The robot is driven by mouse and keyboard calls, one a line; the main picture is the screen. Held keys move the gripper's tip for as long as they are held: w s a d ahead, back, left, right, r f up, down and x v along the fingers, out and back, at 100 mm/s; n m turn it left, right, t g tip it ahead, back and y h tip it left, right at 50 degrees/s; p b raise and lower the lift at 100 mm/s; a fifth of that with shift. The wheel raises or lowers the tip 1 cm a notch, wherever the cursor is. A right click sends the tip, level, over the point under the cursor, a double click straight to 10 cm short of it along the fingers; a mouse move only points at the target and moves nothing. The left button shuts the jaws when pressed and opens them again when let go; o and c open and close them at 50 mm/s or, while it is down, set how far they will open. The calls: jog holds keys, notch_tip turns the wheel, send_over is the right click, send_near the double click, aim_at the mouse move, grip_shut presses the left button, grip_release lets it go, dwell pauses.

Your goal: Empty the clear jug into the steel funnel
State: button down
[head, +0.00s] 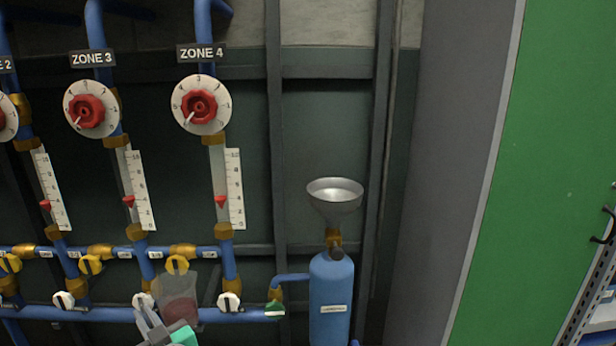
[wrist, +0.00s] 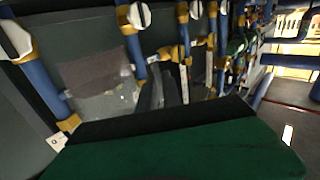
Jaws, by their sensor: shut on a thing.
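The clear jug (head: 180,292) is at the lower left centre of the head view, in front of the blue pipes. It is see-through, with a dark reddish tint in its lower part that looks like liquid. My gripper (head: 158,322) is shut on the jug at its lower left. In the wrist view the jug (wrist: 98,88) is a pale translucent shape left of centre, with a brownish patch. The steel funnel (head: 335,195) is upright on top of a blue cylinder, right of and higher than the jug, clear of it. The jug's base is hard to make out.
The blue cylinder (head: 331,295) has a brass neck and joins the lower blue pipe. Behind the jug are pipes with yellow and white valve knobs, gauges, and the red ZONE 4 dial (head: 201,105). A green panel (head: 540,180) and shelving stand at the right.

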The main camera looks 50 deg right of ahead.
jog(key=s+d+r+m+g+h+p, duration=0.1)
jog(key=s+d+r+m+h+p, duration=0.1)
jog(key=d+r+p, duration=0.6)
jog(key=s+d+r+m+g+h+p, duration=0.1)
jog(key=d+r+m+h+p, duration=0.2)
jog(key=d+r, duration=1.4)
notch_tip(320, 180, up, 9)
jog(key=h+p, duration=0.2)
jog(key=p, duration=0.3)
jog(key=shift+s+d+r+g+h, duration=0.2)
jog(key=shift+s+d+g+h, duration=0.1)
jog(key=shift+s+g, duration=0.1)
jog(key=shift+s+f+m+p, duration=0.1)
jog(key=shift+s+m+p, duration=0.05)
jog(key=shift+m+p, duration=0.25)
notch_tip(320, 180, down, 7)
jog(key=s+d+m, duration=0.2)
jog(key=d+m, duration=0.1)
jog(key=m, duration=0.2)
jog(key=d+r+m+p, duration=0.1)
jog(key=m+p, duration=0.1)
jog(key=s+d+r+m+p, duration=0.1)
jog(key=m+p, duration=0.1)
jog(key=p, duration=0.1)
jog(key=s+d+r+m+p, duration=0.1)
jog(key=r+p, duration=0.1)
jog(key=shift+s+r+m+h+p, duration=0.1)
jog(key=shift+s+m+h+p, duration=0.1)
jog(key=shift+m+h+p, duration=0.2)
